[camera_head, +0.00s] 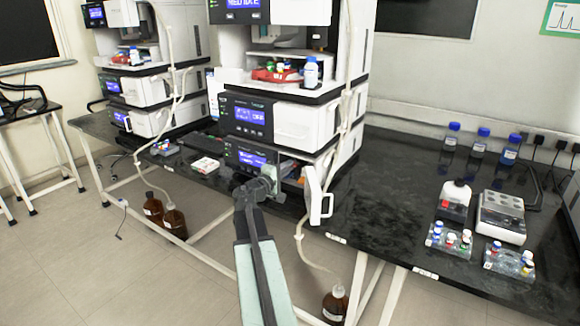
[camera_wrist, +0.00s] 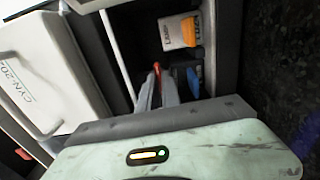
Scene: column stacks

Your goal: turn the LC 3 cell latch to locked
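In the head view the open lower module (camera_head: 250,157) of the centre stack has its white door (camera_head: 317,196) swung out to the right. My gripper (camera_head: 265,184) is at this opening. In the wrist view a white block (camera_wrist: 173,33) with small print and an orange lever (camera_wrist: 189,31) sits inside the dark compartment; it looks like the cell latch, but the print is too small to read. My gripper's grey fingers (camera_wrist: 158,90) are below it, apart from the lever. A narrow red strip shows by the fingertips. Whether they are open or shut is unclear.
A blue part (camera_wrist: 193,82) sits right of the fingers. A white panel (camera_wrist: 45,75) marked CYN-202 is at left. In the head view a hose (camera_head: 345,110) hangs beside the stack. Vial racks (camera_head: 450,238) and bottles stand on the right bench; the bench between is clear.

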